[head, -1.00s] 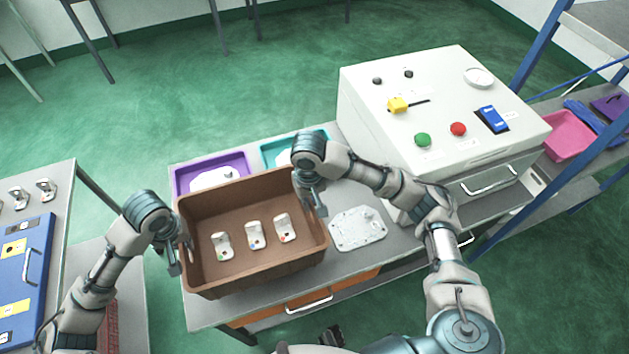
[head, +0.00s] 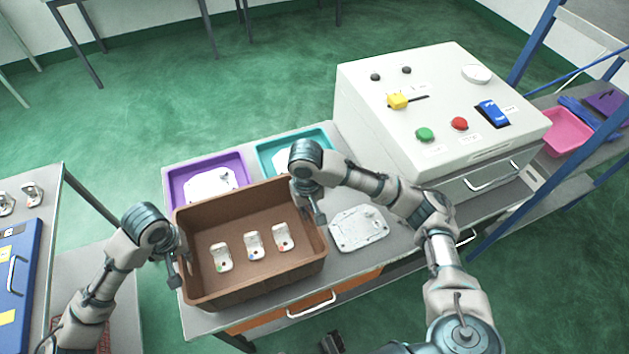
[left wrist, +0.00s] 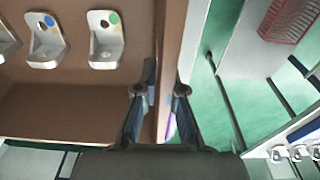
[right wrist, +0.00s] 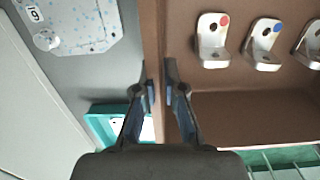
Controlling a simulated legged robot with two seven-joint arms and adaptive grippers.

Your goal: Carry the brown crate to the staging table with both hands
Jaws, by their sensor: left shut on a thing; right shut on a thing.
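The brown crate (head: 250,283) is in the middle of the head view, above or on the grey table; I cannot tell if it touches. Three small white castings (head: 252,246) with coloured dots stand in it. My left gripper (head: 180,268) is shut on the crate's left wall, which runs between its fingers in the left wrist view (left wrist: 164,90). My right gripper (head: 313,208) is shut on the right wall, which shows between its fingers in the right wrist view (right wrist: 152,45). I cannot identify the staging table for sure.
A purple tray (head: 172,184) and a teal tray (head: 262,160) lie behind the crate. A speckled plate (head: 358,229) lies right of it. A white machine (head: 440,120) with buttons stands further right. Another table with a blue case (head: 22,270) is at far left.

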